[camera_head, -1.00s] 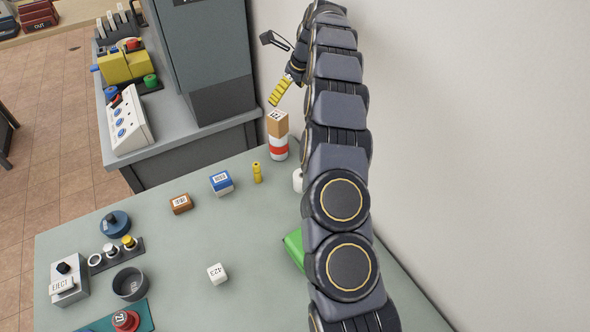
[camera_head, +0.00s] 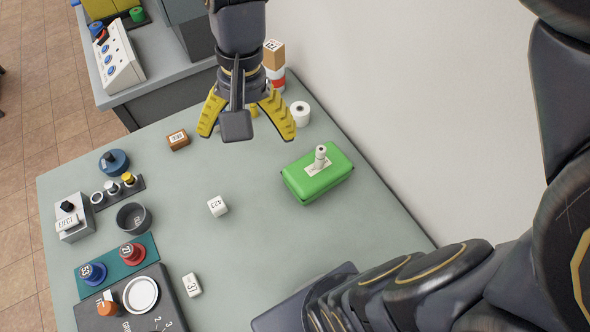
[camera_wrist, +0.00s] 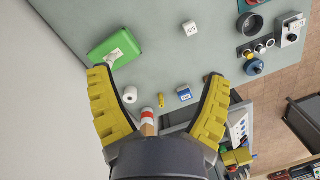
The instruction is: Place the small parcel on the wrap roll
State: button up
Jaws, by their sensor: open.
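A small tan box (camera_head: 274,53) with a printed label stands on a red-and-white banded cylinder (camera_head: 274,77) near the wall; it also shows in the wrist view (camera_wrist: 148,129). I cannot tell for certain whether these are the parcel and the wrap roll. A separate white roll (camera_head: 300,113) with a hole stands upright nearby, its top bare. Another candidate, a brown labelled box (camera_head: 178,140), lies to the left. My gripper (camera_head: 247,121) is open and empty above the table. It hides a blue-and-white box, which shows in the wrist view (camera_wrist: 185,94).
A green case (camera_head: 318,178) with a small white cylinder on top stands right of centre. A white cube (camera_head: 217,206) lies mid-table, a grey cup (camera_head: 133,217) and controls to the left. A yellow cylinder (camera_wrist: 163,100) stands beside the blue box. The table centre is mostly clear.

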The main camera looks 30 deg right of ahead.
jog(key=s+f+n, duration=0.1)
jog(key=s+n, duration=0.2)
jog(key=s, duration=0.3)
jog(key=s+f+n+g+h, duration=0.1)
jog(key=s+n, duration=0.2)
jog(key=s, duration=0.3)
jog(key=shift+s+d+f, duration=0.15)
jog(key=shift+d+f, duration=0.15)
jog(key=shift+f, duration=0.05)
